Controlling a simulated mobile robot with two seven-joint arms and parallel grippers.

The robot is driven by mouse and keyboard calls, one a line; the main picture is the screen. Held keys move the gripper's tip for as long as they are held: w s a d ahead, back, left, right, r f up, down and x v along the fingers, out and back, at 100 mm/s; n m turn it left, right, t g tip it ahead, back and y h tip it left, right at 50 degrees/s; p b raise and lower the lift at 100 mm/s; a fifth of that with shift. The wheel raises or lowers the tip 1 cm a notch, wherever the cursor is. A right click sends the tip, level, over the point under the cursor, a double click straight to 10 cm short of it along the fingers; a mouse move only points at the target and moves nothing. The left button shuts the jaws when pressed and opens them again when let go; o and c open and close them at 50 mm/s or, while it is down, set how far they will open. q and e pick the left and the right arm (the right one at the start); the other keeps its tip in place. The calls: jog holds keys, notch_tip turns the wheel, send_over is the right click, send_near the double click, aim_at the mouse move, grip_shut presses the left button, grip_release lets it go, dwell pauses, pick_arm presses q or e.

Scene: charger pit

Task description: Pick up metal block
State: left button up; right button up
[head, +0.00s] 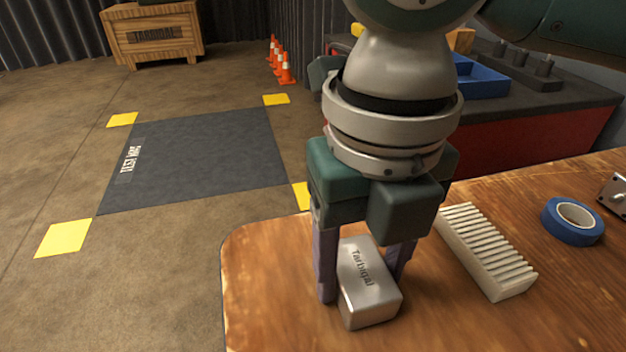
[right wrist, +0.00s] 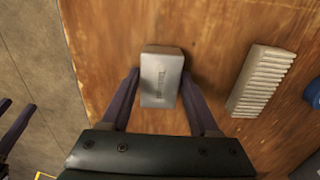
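The metal block (head: 368,285) is a silver-grey box with rounded edges and the word "Tarbigal" on top. It sits on the wooden table near its left end. My right gripper (head: 362,275) points down with one purple finger on each side of the block. In the right wrist view, the block (right wrist: 161,78) lies between the fingertips (right wrist: 160,74), with what look like narrow gaps beside it. The right finger is partly hidden in the head view. My left gripper (right wrist: 14,118) shows only as two separated purple fingers at the left edge of the right wrist view.
A white ribbed block (head: 487,252) lies just right of the gripper. A blue tape roll (head: 572,221) is farther right. The wooden table (head: 275,270) ends at the left. Beyond are a dark floor mat (head: 205,160), orange cones (head: 286,68) and a red-sided bench (head: 530,135).

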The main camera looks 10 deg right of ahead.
aim_at(361, 267)
grip_shut()
dwell(0.5)
notch_tip(361, 267, up, 20)
jog(key=p, duration=0.6)
